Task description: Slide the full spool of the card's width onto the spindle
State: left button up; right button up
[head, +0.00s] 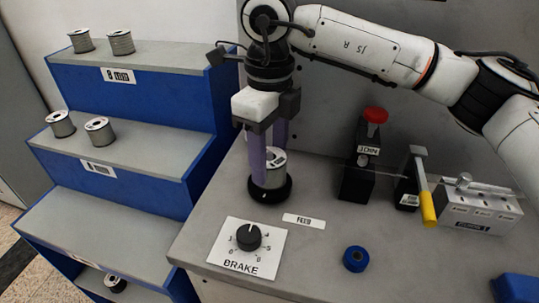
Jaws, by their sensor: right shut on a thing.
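My right gripper (268,166) reaches down from above with its purple fingers shut on a grey spool (276,174). The spool is upright at the black round base (271,194) behind the FEED label (304,220). Its lower edge appears to be at or just above the base; I cannot tell if it touches. The spindle itself is hidden by the spool and fingers. The width card cannot be made out. My left gripper is not in view.
A blue stepped rack (130,148) at left holds several spools, with number labels on its steps. On the bench are a BRAKE dial (248,237), a blue ring (356,259), a red-topped JOIN press (372,150), and a yellow-handled lever (427,208). The bench front is mostly clear.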

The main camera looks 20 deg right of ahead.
aim_at(269, 152)
jog(key=shift+f, duration=0.2)
jog(key=o, duration=1.5)
notch_tip(269, 152, up, 10)
jog(key=shift+r, duration=0.2)
